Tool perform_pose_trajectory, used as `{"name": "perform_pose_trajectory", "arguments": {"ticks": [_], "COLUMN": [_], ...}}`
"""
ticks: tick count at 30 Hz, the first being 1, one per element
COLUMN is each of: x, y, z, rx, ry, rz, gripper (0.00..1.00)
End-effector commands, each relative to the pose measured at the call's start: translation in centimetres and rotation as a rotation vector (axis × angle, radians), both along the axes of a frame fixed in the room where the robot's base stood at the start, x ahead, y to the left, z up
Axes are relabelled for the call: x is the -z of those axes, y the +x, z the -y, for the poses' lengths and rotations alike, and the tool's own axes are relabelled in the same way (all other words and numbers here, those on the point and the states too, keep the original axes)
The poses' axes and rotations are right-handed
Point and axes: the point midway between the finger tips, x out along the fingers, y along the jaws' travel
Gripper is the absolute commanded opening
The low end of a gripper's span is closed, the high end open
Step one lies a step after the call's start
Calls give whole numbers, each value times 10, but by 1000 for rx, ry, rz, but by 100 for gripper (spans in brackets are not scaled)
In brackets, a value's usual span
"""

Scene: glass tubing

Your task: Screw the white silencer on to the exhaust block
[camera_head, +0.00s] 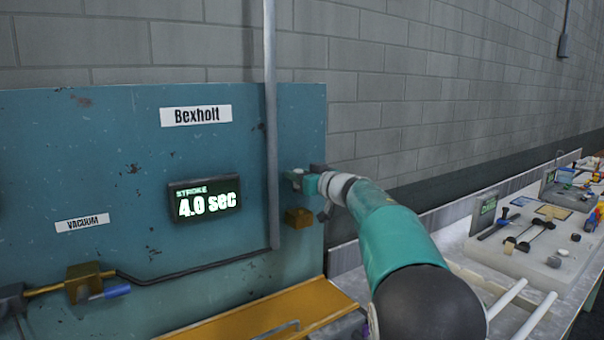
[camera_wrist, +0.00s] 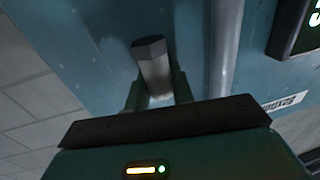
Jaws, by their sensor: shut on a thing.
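My gripper (camera_head: 308,181) is in front of the right part of the teal panel, up and slightly right of a small brass block (camera_head: 298,217). This block may be the exhaust block; I see no label on it. In the wrist view, my gripper (camera_wrist: 157,92) is shut on a pale grey-white cylinder with a dark hexagonal end, which looks like the silencer (camera_wrist: 154,72). The silencer appears apart from the brass block. The head view shows too little of it between the fingers to tell its tilt.
The teal panel (camera_head: 120,150) carries a vertical grey pipe (camera_head: 270,120) left of my gripper and a stroke display (camera_head: 204,199). A brass valve with a blue handle (camera_head: 90,284) is lower left. A yellow-orange shelf (camera_head: 290,310) juts out below. A cluttered bench (camera_head: 545,255) stands right.

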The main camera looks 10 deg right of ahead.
Motion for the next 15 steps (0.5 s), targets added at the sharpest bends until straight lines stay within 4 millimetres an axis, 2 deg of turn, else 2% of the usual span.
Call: {"name": "perform_pose_trajectory", "arguments": {"ticks": [15], "x": [30], "y": [2], "z": [6], "rx": [6], "ry": [0], "rz": [-2], "gripper": [2]}}
